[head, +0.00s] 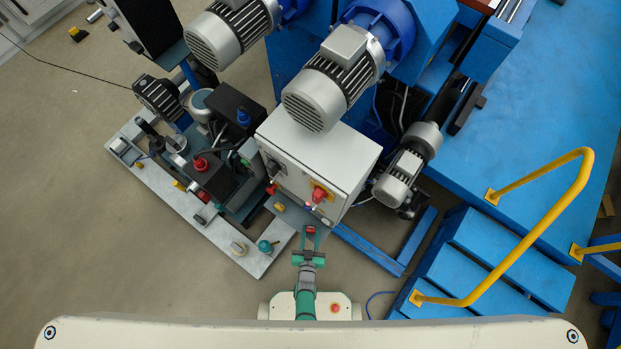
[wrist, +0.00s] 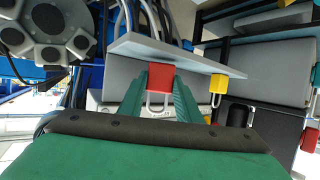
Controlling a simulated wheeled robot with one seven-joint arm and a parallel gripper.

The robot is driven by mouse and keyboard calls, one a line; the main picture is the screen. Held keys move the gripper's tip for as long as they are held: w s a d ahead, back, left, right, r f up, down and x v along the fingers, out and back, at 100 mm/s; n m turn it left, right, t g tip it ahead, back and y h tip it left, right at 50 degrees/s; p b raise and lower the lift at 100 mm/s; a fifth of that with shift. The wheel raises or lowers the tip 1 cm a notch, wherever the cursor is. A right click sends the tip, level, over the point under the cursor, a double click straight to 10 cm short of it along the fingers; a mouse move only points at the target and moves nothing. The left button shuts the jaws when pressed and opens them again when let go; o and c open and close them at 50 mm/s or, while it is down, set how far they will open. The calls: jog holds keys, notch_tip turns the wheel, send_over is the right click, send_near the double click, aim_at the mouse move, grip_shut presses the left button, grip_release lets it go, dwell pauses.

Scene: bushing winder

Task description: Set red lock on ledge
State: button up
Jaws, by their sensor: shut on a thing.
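The red lock (wrist: 161,77) sits between the two green fingers of my gripper (wrist: 162,88) in the wrist view. Its metal shackle points down in that picture. My gripper is shut on it. The grey ledge (wrist: 190,58) is right by the lock, its edge running just behind it; I cannot tell whether they touch. In the head view, my gripper (head: 310,236) reaches up to the ledge (head: 296,220) below the light grey cabinet, with the red lock (head: 310,229) at its tip. A yellow lock (wrist: 218,84) is at the ledge's right part.
The grey cabinet (head: 315,165) with a red-and-yellow switch (head: 320,194) stands just beyond the ledge. A base plate with valves (head: 225,232) is at the left. Blue steps (head: 490,260) with a yellow handrail (head: 540,220) are at the right. The floor at lower left is free.

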jog(key=shift+w+a+f, duration=0.1)
jog(key=shift+f, duration=0.25)
dwell(0.5)
jog(key=o, duration=1.2)
jog(key=v, duration=1.1)
jog(key=shift+f, duration=0.1)
